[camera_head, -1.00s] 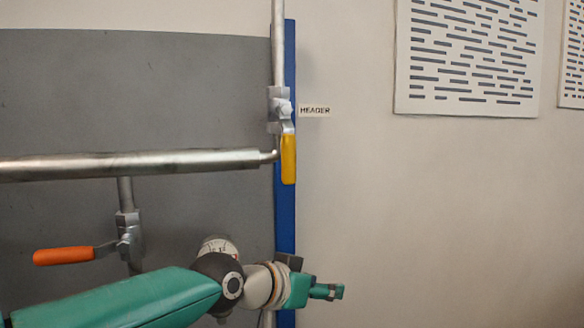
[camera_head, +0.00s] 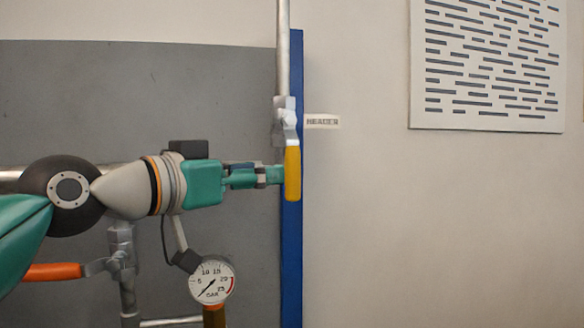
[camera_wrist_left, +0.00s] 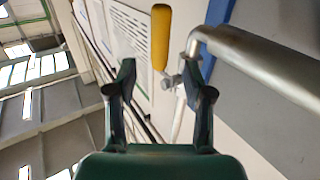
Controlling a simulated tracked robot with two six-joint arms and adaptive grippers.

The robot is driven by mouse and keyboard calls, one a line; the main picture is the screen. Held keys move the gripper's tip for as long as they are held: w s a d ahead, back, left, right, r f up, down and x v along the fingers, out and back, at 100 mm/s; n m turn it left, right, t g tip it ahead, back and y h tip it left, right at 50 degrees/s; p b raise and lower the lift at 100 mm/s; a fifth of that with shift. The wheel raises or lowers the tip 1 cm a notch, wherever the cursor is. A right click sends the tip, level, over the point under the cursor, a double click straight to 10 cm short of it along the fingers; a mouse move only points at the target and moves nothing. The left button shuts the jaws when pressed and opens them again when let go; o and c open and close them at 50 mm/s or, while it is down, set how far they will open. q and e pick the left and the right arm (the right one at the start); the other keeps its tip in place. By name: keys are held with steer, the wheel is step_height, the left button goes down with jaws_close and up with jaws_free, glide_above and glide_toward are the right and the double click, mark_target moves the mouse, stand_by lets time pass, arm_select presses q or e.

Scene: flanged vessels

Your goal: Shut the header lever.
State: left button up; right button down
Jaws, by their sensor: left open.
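The header lever (camera_head: 292,174) has a yellow handle that hangs straight down from its valve (camera_head: 285,117), in line with the vertical pipe. A label reading HEADER (camera_head: 322,121) is on the wall to its right. My left gripper (camera_head: 275,174) comes in from the left, its fingertips close to the left side of the yellow handle; I cannot tell whether they touch. In the left wrist view the yellow handle (camera_wrist_left: 161,38) lies ahead, between and beyond the two open fingers (camera_wrist_left: 160,80). My right gripper is out of view.
An orange-handled lever (camera_head: 52,272) sits below my left arm, beside a pressure gauge (camera_head: 212,281). A horizontal pipe (camera_wrist_left: 265,62) runs near the right finger in the wrist view. A blue post (camera_head: 292,255) stands behind the yellow handle.

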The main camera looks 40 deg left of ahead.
mark_target(287, 170)
arm_select(q)
steer(key=w, duration=0.5)
steer(key=w+d+p, duration=0.1)
steer(key=w, duration=0.2)
steer(key=shift+w, duration=0.1)
jaws_close()
